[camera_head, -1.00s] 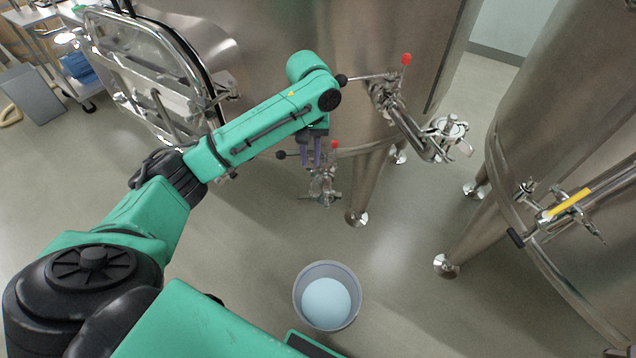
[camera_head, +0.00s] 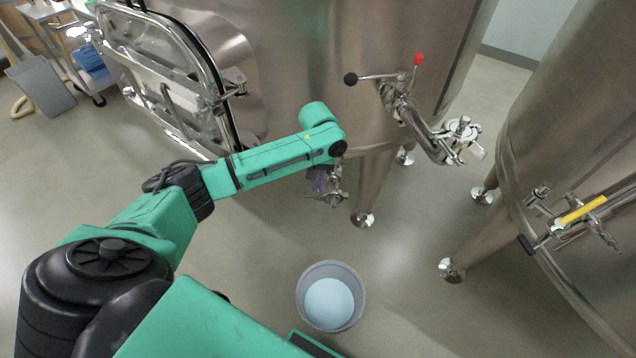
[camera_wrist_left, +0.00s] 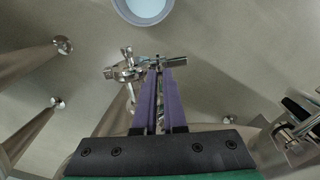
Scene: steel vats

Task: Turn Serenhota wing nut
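A small steel valve fitting with a clamp (camera_head: 335,188) sits low under the middle vat (camera_head: 330,60). In the left wrist view, the clamp fitting (camera_wrist_left: 128,72) lies just beyond and left of my fingertips, with a short bar across their tips. My left gripper (camera_head: 319,182) has purple fingers and points down at this fitting. In the left wrist view, the fingers (camera_wrist_left: 160,75) are a little apart, with metal showing in the gap. I cannot tell whether they touch it. The wing nut is not clearly made out, and no name label is readable. My right gripper is not in view.
A grey bucket with pale liquid (camera_head: 331,297) stands on the floor. A bent outlet pipe (camera_head: 422,130) with a red-knobbed valve is above right. Another vat (camera_head: 575,120) with a yellow-handled valve (camera_head: 583,209) stands at right. An open hatch door (camera_head: 165,80) is at upper left.

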